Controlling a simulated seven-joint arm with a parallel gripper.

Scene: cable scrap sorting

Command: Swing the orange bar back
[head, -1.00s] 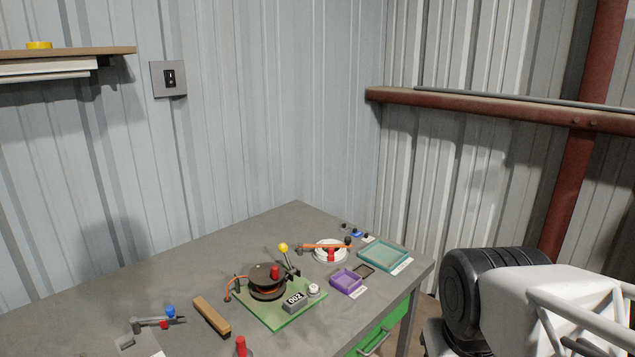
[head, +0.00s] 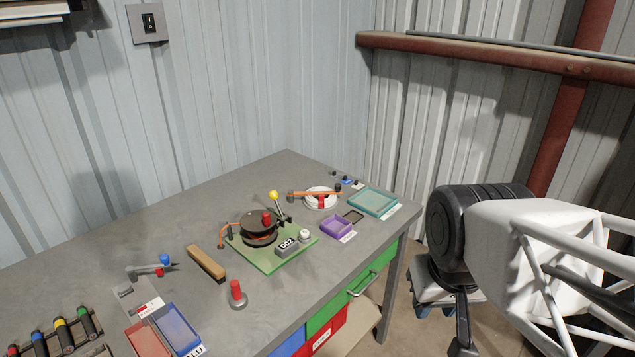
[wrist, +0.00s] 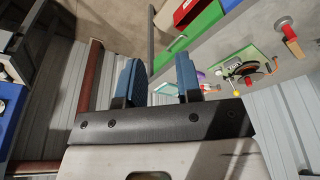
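An orange bar (head: 303,195) lies across a white round reel (head: 313,204) at the back right of the table, with a dark knob at its right end and a red part below it. A second, bent orange piece (head: 222,234) stands at the left edge of a green board (head: 278,261) that carries a dark reel (head: 259,231). I cannot tell for certain which one the task names. My gripper (wrist: 161,78) shows two blue fingers apart with nothing between them. It is well away from the table; the green board (wrist: 257,53) appears small beyond it in the wrist view.
A purple tray (head: 337,229) and a teal tray (head: 372,203) sit at the right edge. A yellow-topped lever (head: 273,196) rises behind the dark reel. A wooden-handled brush (head: 206,261), a red-topped post (head: 237,295) and a blue tray (head: 178,331) are nearer. The back left of the table is clear.

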